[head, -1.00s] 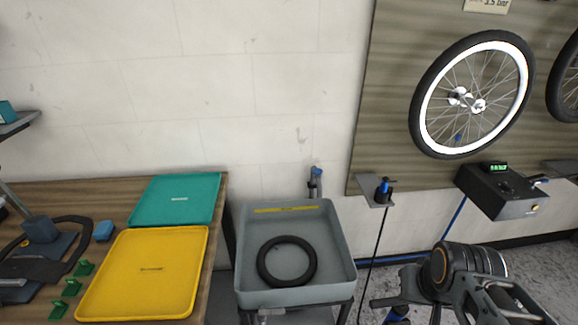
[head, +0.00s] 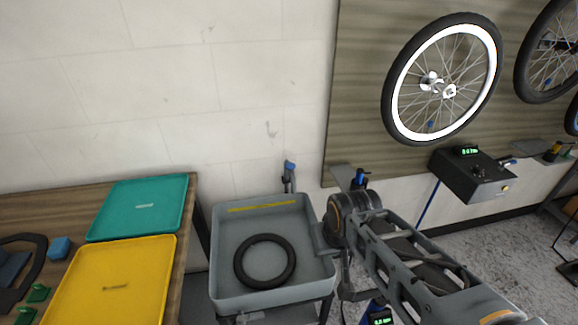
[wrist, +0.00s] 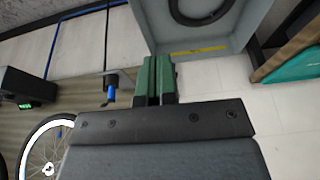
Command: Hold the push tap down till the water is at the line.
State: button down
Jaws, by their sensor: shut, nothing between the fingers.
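The push tap (head: 289,176) has a blue top and stands on the wall at the back edge of the grey basin (head: 219,240). A yellow line (head: 262,206) runs along the inside of the basin's back wall; it also shows in the wrist view (wrist: 198,50). A black ring (head: 264,261) lies in the basin. I cannot make out the water level. My gripper, with green fingers (wrist: 158,62), is shut and empty beside the basin's right side, apart from the tap. I cannot pick out the tap in the wrist view.
A yellow tray (head: 110,290) and a teal tray (head: 139,207) lie on the wooden table to the left. A bracket with a blue-topped item (head: 360,178) is just behind my arm. A black box with a green display (head: 470,180) and a wheel (head: 443,80) are to the right.

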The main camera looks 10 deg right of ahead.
jog(key=w+a+r+m+y+p, duration=0.2)
jog(key=w+r+m+p, duration=0.15)
jog(key=w+r, duration=0.45)
jog(key=m+t+y+p, duration=0.35)
jog(key=m+p, duration=0.45)
jog(key=m, duration=0.7)
send_over(290, 166)
notch_tip(290, 166, down, 4)
jog(key=shift+s+f+y, duration=0.1)
jog(key=shift+f+y, duration=0.1)
jog(key=shift+y, duration=0.05)
jog(key=shift+f, duration=0.1)
notch_tip(290, 166, down, 9)
jog(key=b, duration=0.6)
jog(key=shift+r, duration=0.2)
jog(key=shift+f+b, duration=0.1)
jog(key=shift+b, duration=0.2)
jog(key=shift+f, duration=0.3)
